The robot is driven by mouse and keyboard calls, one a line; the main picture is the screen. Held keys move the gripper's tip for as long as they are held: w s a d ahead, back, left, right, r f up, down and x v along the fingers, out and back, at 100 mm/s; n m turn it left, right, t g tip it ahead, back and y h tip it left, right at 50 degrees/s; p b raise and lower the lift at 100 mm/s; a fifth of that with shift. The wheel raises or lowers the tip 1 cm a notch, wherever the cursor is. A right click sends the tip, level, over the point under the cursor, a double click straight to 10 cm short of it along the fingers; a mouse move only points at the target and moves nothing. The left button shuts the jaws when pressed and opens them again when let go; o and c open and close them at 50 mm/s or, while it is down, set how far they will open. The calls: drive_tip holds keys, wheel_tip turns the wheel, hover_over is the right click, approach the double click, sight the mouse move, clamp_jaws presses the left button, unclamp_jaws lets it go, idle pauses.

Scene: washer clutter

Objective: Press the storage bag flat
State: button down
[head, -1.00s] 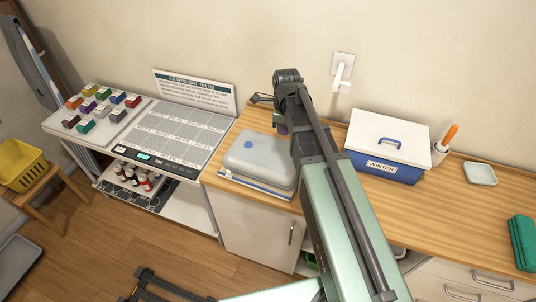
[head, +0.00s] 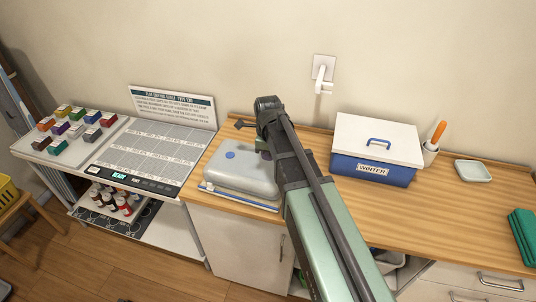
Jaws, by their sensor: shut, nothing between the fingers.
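The storage bag (head: 236,176) is a puffed grey pillow shape with a round blue valve (head: 230,155) on top. It lies on the wooden counter near its left end, with a blue and white strip along its front edge. My arm crosses in front of the bag's right side and hides part of it. Whether any part of my arm touches the bag cannot be told.
A blue box with a white lid (head: 374,160) marked WINTER stands right of my arm. Beyond are a cup with an orange-handled tool (head: 432,149), a pale dish (head: 474,171) and a green folded cloth (head: 523,232). Left is a table with a grid board (head: 152,148) and coloured blocks.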

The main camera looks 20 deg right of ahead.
sight(268, 170)
wheel_tip(268, 170, down, 5)
drive_tip(key=b, duration=0.3)
drive_tip(key=shift+f, duration=0.1)
wheel_tip(268, 170, down, 6)
drive_tip(key=b, duration=0.6)
drive_tip(key=shift+f+b, duration=0.15)
drive_tip(key=shift+b, duration=0.25)
drive_tip(key=shift+s, duration=0.1)
drive_tip(key=shift+s+r, duration=0.1)
drive_tip(key=shift+r, duration=0.1)
drive_tip(key=shift+s+f, duration=0.15)
drive_tip(key=shift+s, duration=0.05)
idle(0.8)
idle(0.7)
